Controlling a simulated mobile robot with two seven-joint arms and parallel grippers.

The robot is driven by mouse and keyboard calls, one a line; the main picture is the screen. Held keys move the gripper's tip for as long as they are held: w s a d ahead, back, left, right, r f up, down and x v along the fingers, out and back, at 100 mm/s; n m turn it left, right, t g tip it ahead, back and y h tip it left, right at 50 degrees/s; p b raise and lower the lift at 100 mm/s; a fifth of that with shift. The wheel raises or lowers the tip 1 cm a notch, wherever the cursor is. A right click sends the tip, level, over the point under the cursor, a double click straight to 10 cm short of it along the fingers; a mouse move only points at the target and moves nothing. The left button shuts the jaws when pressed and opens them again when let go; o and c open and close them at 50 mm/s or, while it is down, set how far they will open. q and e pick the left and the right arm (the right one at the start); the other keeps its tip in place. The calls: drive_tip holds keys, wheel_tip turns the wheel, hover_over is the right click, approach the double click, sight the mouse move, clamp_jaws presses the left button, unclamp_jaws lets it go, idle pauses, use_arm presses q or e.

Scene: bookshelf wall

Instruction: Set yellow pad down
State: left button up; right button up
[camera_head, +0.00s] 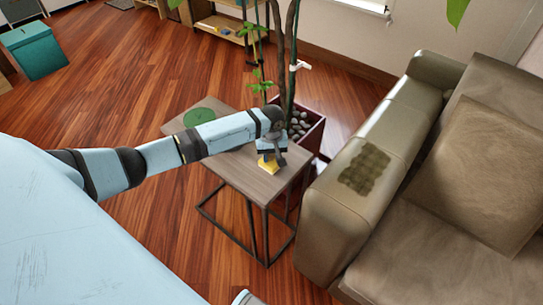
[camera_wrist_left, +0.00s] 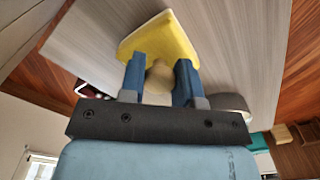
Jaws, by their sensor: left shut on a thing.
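The yellow pad (camera_head: 267,166) is at my left gripper (camera_head: 271,150), over the small wooden side table (camera_head: 232,168). In the left wrist view, the yellow pad (camera_wrist_left: 162,40) has a tan, rounded part between the blue fingers of my left gripper (camera_wrist_left: 160,78). The fingers are shut on that part. The wood-grain top lies right behind the pad; I cannot tell whether the pad touches it. The gripper and wrist hide part of the pad in the head view. My right gripper is not in view.
A flat green round (camera_head: 199,116) lies on the table's far left part. A planter (camera_head: 312,132) with stones and stems stands just behind the table. A brown sofa (camera_head: 332,222) is close on the right, with a dark green patch (camera_head: 366,171) on its arm.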

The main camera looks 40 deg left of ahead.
use_arm(q)
drive_tip(key=shift+r, duration=0.1)
drive_tip(key=o, duration=0.8)
drive_tip(key=shift+o, duration=0.2)
